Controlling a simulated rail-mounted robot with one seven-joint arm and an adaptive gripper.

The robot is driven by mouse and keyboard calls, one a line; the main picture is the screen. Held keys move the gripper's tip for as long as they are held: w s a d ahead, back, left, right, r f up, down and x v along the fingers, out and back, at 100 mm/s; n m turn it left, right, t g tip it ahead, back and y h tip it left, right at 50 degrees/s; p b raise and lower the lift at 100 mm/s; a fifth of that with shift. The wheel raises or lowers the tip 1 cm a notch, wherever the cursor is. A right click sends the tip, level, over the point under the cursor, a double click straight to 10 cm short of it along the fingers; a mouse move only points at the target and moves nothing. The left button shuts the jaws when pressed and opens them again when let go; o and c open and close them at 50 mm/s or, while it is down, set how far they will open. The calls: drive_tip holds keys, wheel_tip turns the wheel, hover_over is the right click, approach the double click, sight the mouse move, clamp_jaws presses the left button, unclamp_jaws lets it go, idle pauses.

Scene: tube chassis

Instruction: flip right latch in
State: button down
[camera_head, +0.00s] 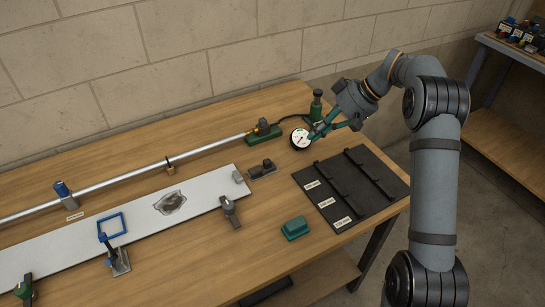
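A grey latch with a dark handle (230,210) sits at the front right edge of the white plate (60,243). A dark latch-like block (262,170) sits just off the plate's right end. I cannot tell for sure which one is the right latch. My gripper (318,131), with green fingers, is to the right of and beyond both, apart from them. A round white dial gauge (300,138) is at its fingertips. Whether the fingers are closed on the gauge or only beside it is unclear.
A blue-handled clamp (117,256) stands at the plate's front edge. A metal tube (120,180) runs behind the plate to a green fixture (264,134). A black mat with bars (350,188) and a green block (295,228) lie right.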

sight(273, 162)
drive_tip(key=x, duration=1)
drive_tip(key=shift+s+a+f+p, duration=0.15)
drive_tip(key=shift+a+p, duration=0.15)
drive_tip(key=shift+p, duration=0.05)
drive_tip(key=s+a, duration=0.1)
drive_tip(key=a, duration=0.1)
drive_tip(key=shift+s+a+r+p, duration=0.25)
drive_tip(key=shift+s+a+p, duration=0.05)
drive_tip(key=shift+s+p, duration=0.05)
drive_tip(key=shift+s+a+f, duration=0.1)
drive_tip(key=shift+s+a, duration=0.05)
drive_tip(key=shift+a, duration=0.1)
drive_tip(key=shift+a, duration=0.1)
